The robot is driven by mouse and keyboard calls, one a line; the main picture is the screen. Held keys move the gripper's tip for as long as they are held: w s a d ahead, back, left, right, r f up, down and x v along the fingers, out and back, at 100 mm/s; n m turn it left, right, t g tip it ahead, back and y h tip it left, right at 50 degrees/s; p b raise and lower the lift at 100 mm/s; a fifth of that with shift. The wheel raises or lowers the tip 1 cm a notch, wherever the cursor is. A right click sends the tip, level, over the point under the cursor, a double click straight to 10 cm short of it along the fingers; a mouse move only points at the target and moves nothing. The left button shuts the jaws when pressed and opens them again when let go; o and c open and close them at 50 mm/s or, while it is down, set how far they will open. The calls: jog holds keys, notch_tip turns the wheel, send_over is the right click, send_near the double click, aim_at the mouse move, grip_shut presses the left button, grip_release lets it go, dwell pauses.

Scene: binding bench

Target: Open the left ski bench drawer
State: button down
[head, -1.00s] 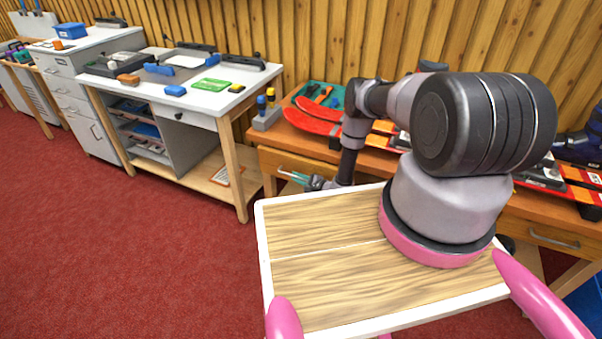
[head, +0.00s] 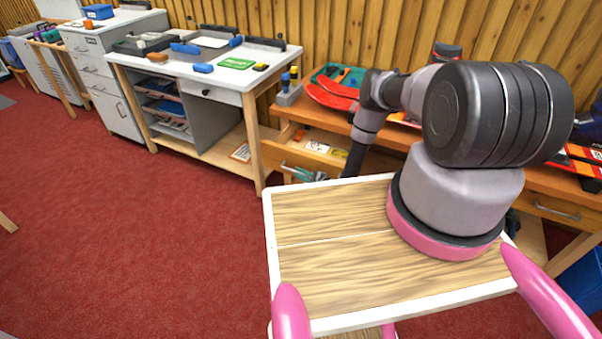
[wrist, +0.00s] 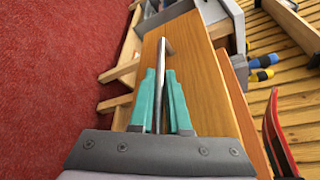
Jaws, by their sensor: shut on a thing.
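The left ski bench drawer (head: 276,156) is pulled out from the bench in the head view, with its inside partly showing. My gripper (head: 301,173) is at the front of this drawer. In the wrist view, the teal fingers of my gripper (wrist: 162,82) are shut on the metal bar handle (wrist: 161,55). The handle stands out from the orange wooden drawer front (wrist: 208,85). The wooden ski bench (head: 552,177) runs behind my arm, which hides part of the drawer.
Small light and yellow items (head: 318,147) lie in the drawer. Red skis and a teal tool tray (head: 350,77) lie on the bench. A white-topped workbench (head: 205,62) stands to the left. Red floor (head: 150,235) is clear at left.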

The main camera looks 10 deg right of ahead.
jog(key=shift+s+f, duration=0.1)
jog(key=c, duration=0.9)
grip_release()
jog(key=shift+d, duration=0.1)
jog(key=v, duration=1)
jog(key=shift+s+d, duration=0.1)
jog(key=shift+s, duration=0.2)
